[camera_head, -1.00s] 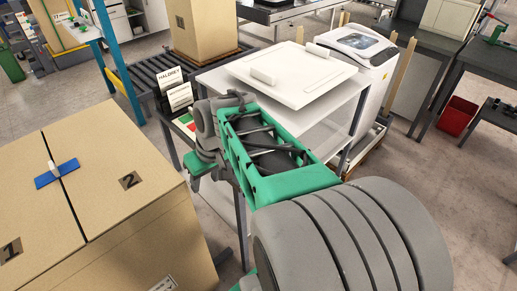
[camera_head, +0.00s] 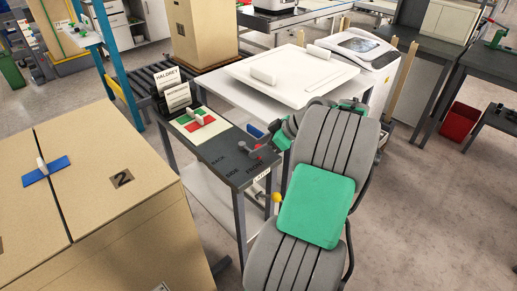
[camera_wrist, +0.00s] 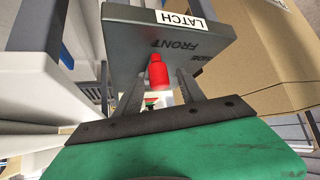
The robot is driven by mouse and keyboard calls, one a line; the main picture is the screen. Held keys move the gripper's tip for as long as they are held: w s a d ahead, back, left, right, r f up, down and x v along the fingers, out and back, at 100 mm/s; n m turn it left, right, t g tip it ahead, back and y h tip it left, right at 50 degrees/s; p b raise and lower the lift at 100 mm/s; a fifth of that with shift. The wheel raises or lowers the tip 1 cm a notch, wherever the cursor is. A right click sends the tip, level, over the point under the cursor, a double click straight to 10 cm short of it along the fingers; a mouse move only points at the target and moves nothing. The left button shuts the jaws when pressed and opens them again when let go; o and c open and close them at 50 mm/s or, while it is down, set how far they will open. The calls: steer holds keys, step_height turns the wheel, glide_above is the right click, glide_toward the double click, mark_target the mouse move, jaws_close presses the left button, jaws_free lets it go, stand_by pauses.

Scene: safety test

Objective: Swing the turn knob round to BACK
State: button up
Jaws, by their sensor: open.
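The turn knob (camera_head: 253,154) stands on a dark tabletop (camera_head: 218,152) marked BACK, SIDE and FRONT. It shows as a grey piece with a red end. In the wrist view a red knob end (camera_wrist: 159,73) stands close to the word FRONT, which reads upside down. My gripper (camera_wrist: 160,82) is open. Its two fingers lie left and right of the red end in that view; I cannot tell whether they touch it. In the head view my arm reaches in from the lower right, and the fingers are hard to make out.
A LATCH label (camera_wrist: 186,18) is on the table's front edge, with a yellow ball (camera_head: 277,197) below. A red, green and cream board (camera_head: 193,125) with a handle lies behind. A white table (camera_head: 225,92) stands behind right, a large box (camera_head: 140,215) at left.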

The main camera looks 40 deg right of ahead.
steer(key=shift+w+a+f, duration=0.1)
steer(key=shift+w+f, duration=0.05)
steer(key=shift+f, duration=0.05)
steer(key=shift+c, duration=0.6)
jaws_close()
stand_by(0.7)
